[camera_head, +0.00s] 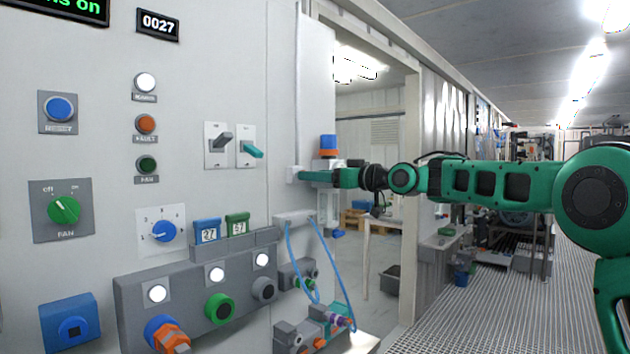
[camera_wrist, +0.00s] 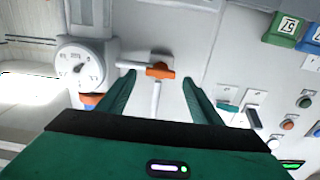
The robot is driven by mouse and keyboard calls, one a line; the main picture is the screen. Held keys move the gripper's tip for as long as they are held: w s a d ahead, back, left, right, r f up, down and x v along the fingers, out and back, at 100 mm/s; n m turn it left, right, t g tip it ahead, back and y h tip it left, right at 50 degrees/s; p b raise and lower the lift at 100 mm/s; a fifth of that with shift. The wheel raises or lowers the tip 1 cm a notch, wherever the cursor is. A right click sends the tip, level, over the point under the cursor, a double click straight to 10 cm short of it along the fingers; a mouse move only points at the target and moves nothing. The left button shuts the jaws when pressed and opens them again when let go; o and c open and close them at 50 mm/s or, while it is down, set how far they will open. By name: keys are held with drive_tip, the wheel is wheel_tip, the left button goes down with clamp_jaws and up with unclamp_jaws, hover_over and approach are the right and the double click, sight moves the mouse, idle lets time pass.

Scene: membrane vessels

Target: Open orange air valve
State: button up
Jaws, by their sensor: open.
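The orange air valve (camera_wrist: 160,71) shows in the wrist view as a small orange handle on a thin white pipe (camera_wrist: 134,65) against the pale panel wall. My gripper (camera_wrist: 158,79) is open, with one green finger on each side of the valve in that view. I cannot tell whether the fingers touch it. In the head view my gripper (camera_head: 308,175) reaches left to the panel's right edge. The valve handle cannot be made out there.
A round white pressure gauge (camera_wrist: 80,68) stands left of the valve in the wrist view. Two toggle switches (camera_wrist: 240,106) lie to its right. In the head view a blue and orange cap (camera_head: 328,146) stands behind my gripper, and blue hoses (camera_head: 311,262) hang below.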

drive_tip(key=shift+x, duration=1.15)
drive_tip(key=c, duration=1.1)
drive_tip(key=shift+o, duration=0.2)
drive_tip(key=shift+d, duration=0.1)
